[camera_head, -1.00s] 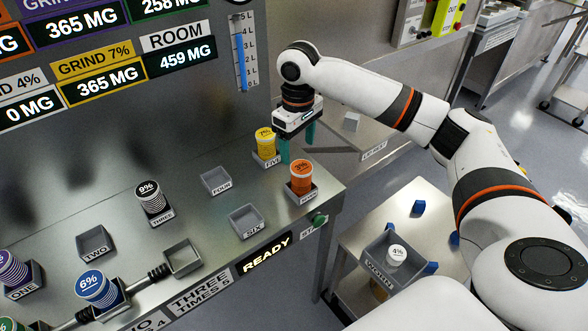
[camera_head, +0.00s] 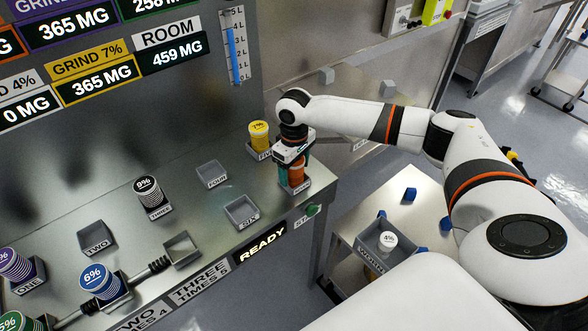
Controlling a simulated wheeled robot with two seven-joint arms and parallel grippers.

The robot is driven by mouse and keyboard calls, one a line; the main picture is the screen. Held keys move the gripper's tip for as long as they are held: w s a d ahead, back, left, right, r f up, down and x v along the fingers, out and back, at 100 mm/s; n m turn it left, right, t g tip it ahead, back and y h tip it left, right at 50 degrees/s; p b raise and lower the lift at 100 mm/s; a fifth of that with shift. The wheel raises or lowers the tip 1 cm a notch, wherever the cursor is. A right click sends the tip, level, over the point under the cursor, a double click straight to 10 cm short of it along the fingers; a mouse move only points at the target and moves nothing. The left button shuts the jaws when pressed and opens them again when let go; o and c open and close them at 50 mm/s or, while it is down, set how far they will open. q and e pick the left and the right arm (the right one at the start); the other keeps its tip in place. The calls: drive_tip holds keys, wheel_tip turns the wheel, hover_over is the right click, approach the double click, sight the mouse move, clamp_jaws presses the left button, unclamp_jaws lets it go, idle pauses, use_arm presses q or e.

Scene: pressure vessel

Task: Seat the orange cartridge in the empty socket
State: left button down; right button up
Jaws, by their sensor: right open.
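The orange cartridge (camera_head: 297,174) stands upright in a small grey holder at the right end of the steel bench. My right gripper (camera_head: 294,168) is directly over it, pointing down. Its teal fingers straddle the cartridge's upper part and are open; the gripper hides the cartridge's top. Empty square sockets on the bench are labelled FOUR (camera_head: 212,174), SIX (camera_head: 241,212) and TWO (camera_head: 97,239). Another empty square socket (camera_head: 182,248) sits on the rod line. My left gripper is not in view.
A yellow 7% cartridge (camera_head: 259,135) stands in FIVE, close to my right gripper. A black-and-white 9% cartridge (camera_head: 149,190) stands in THREE and a blue 6% one (camera_head: 99,281) at lower left. A green button (camera_head: 313,210) is on the bench front. A WORN bin (camera_head: 372,258) stands on a lower cart.

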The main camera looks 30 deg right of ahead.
drive_tip(key=c, duration=1.3)
drive_tip(key=shift+o, duration=0.2)
drive_tip(key=shift+r, duration=0.1)
